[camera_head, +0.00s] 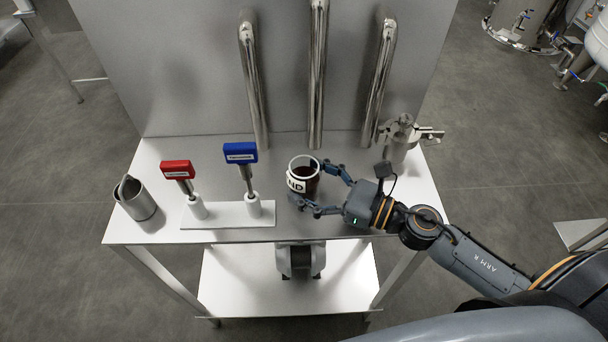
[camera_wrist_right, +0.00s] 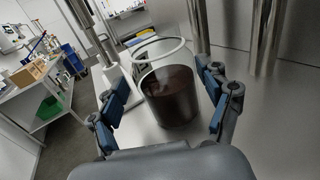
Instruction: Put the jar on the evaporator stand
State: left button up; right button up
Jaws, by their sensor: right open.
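The jar (camera_head: 303,183) is a clear round jar with dark contents and a white label with dark letters. It stands upright on the metal table top. In the right wrist view the jar (camera_wrist_right: 172,98) shows between the two blue-padded fingers. My right gripper (camera_head: 309,182) is open, its fingers on either side of the jar; I see gaps between pads and glass in the wrist view. I cannot tell for sure which fixture is the evaporator stand; a metal fitting with clamps (camera_head: 399,140) stands at the table's right back. My left gripper is not in view.
A white base (camera_head: 228,221) holds a red-handled tool (camera_head: 177,170) and a blue-handled tool (camera_head: 240,153) left of the jar. A metal cup (camera_head: 137,198) stands at the far left. Steel pipes (camera_head: 317,80) rise at the back. A grey device (camera_head: 300,260) is below the table top.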

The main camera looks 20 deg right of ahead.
aim_at(290, 168)
jog(key=shift+w+a+r, duration=0.15)
jog(key=shift+w+r, duration=0.05)
jog(key=p+x, duration=0.2)
jog(key=x, duration=0.2)
jog(key=shift+w+r+p, duration=0.25)
jog(key=shift+r+p, duration=0.05)
jog(key=shift+p, duration=0.1)
jog(key=shift+w+a+f, duration=0.1)
jog(key=shift+w+f, duration=0.05)
jog(key=shift+w, duration=0.1)
jog(key=c, duration=1.4)
jog(key=shift+c, duration=0.7)
grip_shut()
